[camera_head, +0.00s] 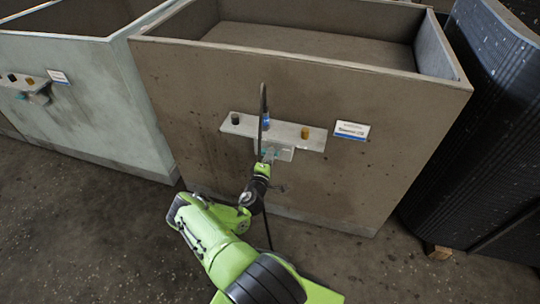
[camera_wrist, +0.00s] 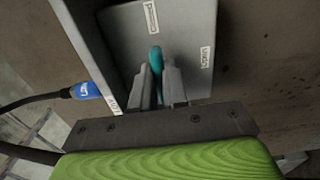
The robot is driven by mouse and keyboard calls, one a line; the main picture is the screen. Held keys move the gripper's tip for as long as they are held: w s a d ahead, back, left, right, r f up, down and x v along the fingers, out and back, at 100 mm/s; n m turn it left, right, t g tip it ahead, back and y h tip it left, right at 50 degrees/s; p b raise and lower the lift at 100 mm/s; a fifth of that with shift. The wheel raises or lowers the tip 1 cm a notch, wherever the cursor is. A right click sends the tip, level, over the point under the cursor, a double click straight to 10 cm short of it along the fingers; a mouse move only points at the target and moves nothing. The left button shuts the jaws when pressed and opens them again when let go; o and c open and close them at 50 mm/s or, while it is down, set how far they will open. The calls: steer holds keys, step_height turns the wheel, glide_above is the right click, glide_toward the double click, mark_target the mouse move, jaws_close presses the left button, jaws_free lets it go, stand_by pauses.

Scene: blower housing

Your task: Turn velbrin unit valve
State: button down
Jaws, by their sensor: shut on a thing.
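The unit is a large brown open-topped box (camera_head: 230,85) with a label plate (camera_head: 352,131) on its front. My gripper (camera_head: 266,158) reaches the valve box. In the wrist view my gripper (camera_wrist: 160,85) is shut on the teal handle, which shows between the fingers. Its lower part is hidden.
A blue connector (camera_wrist: 87,90) on a black cable sits left of the valve box in the wrist view. A pale green box (camera_head: 85,100) with a similar bracket stands at left. A black ribbed unit (camera_head: 480,120) stands at right. The floor (camera_head: 90,235) at front left is clear.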

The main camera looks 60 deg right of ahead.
steer(key=shift+f, duration=0.1)
stand_by(0.4)
steer(key=c, duration=1.1)
jaws_free()
steer(key=shift+c, duration=0.2)
steer(key=shift+a, duration=0.1)
steer(key=s+a+p, duration=0.2)
steer(key=a+p, duration=0.2)
steer(key=a, duration=1.1)
steer(key=shift+s+a+p, duration=0.25)
steer(key=shift+p, duration=0.1)
